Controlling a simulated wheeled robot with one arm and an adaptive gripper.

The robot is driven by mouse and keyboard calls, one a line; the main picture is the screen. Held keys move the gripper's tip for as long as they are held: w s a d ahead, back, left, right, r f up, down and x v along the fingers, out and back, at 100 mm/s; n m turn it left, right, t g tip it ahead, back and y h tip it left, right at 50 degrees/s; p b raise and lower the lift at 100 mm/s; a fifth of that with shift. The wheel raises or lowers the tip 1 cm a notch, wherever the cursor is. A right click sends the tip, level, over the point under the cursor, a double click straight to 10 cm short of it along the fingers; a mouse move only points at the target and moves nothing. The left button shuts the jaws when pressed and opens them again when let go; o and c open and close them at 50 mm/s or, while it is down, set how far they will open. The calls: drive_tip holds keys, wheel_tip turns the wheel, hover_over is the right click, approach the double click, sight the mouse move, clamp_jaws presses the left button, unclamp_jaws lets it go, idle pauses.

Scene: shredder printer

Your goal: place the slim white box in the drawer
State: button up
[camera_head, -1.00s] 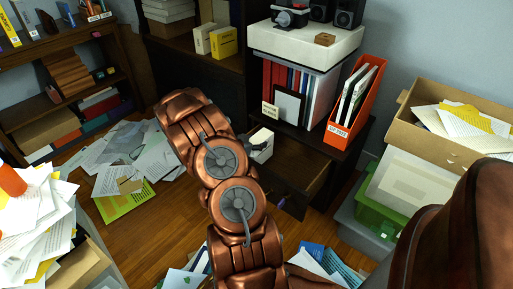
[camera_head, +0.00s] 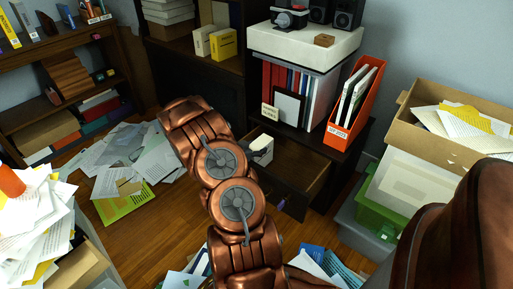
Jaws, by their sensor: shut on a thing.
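A small white box-like thing (camera_head: 262,152), which looks like the slim white box, shows just right of my arm at the left part of the open drawer (camera_head: 302,172). Its left side is hidden by my arm, and I cannot tell whether it touches the drawer floor. The dark wooden drawer is pulled out below the shelf with the binders, and the visible right part of its inside is empty.
An orange magazine file (camera_head: 354,103) and binders stand on the shelf above the drawer. A green bin (camera_head: 383,211) and a cardboard box of papers (camera_head: 450,118) stand at right. Loose papers (camera_head: 125,160) cover the floor at left. A heaped paper pile (camera_head: 35,220) stands at lower left.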

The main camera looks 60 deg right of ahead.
drive_tip(key=o, duration=1.3)
drive_tip(key=shift+a+f, duration=0.2)
drive_tip(key=shift+f, duration=0.4)
drive_tip(key=shift+c, duration=0.2)
drive_tip(key=o, duration=0.5)
drive_tip(key=shift+a+f, duration=0.1)
drive_tip(key=shift+f, duration=0.05)
drive_tip(key=shift+s+a, duration=0.1)
drive_tip(key=shift+d+r+p+v, duration=0.15)
drive_tip(key=shift+r+p+v, duration=0.25)
drive_tip(key=shift+v, duration=1.65)
drive_tip(key=shift+d+r+p+v, duration=0.2)
drive_tip(key=shift+p+v, duration=0.45)
drive_tip(key=shift+v, duration=1.4)
drive_tip(key=shift+d+r+p+v, duration=0.1)
drive_tip(key=shift+r+p+v, duration=0.35)
drive_tip(key=shift+v, duration=1.55)
